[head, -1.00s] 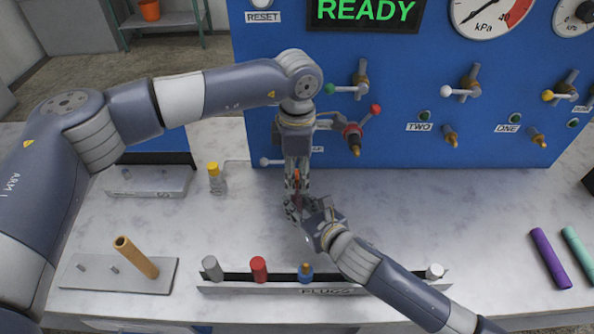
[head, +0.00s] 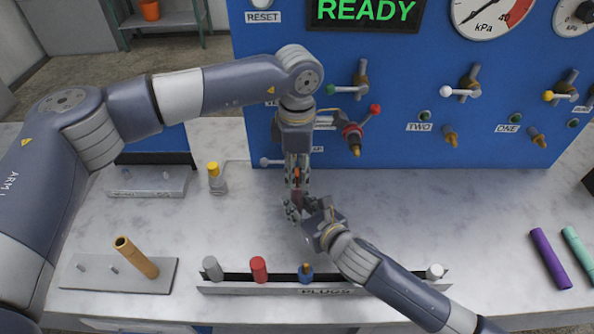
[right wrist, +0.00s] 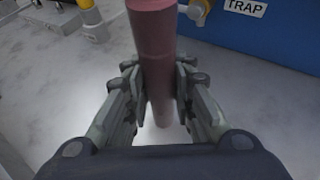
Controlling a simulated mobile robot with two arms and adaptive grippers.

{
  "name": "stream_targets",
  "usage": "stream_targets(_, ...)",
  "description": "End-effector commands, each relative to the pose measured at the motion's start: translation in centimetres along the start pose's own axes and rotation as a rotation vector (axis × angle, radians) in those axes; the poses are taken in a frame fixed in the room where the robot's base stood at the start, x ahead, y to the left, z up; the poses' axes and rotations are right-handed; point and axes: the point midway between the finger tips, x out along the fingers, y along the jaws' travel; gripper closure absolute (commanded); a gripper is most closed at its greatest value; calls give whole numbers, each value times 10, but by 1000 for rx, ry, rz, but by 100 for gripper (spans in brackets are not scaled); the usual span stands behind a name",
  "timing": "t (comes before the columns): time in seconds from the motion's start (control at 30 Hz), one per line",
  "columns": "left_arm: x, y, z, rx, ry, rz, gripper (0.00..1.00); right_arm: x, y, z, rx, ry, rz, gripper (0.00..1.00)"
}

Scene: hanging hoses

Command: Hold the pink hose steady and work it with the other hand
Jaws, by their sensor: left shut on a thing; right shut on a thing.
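The pink hose (head: 297,198) hangs roughly upright in the middle of the head view, mostly hidden by my grippers. In the right wrist view the hose (right wrist: 155,45) is a dull pink tube running from the top edge down between the fingers. My left gripper (head: 297,180) points down from above and is shut on the hose's upper part. My right gripper (head: 297,210) comes from the lower right and is shut on the hose below the left one. The right gripper's fingers (right wrist: 160,85) press on both sides of it.
The blue panel (head: 400,215) with valves stands behind. A plug rack (head: 330,289) with several plugs lies in front. A tan tube (head: 137,258) stands on a pegged plate at left. A yellow-capped bottle (head: 216,178) stands behind it. Purple (head: 550,258) and teal (head: 580,252) tubes lie right.

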Motion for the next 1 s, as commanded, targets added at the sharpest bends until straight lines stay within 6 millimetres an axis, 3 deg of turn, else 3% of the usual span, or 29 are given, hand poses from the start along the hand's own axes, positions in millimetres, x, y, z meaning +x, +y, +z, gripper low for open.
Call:
stream_targets(0.57,-6,0,0,0,0,1,100,0,0,-2,0,3,0,100)
stream_targets(1.0,-23,0,0,0,0,0,100,0,0,-2,0,3,0,100)
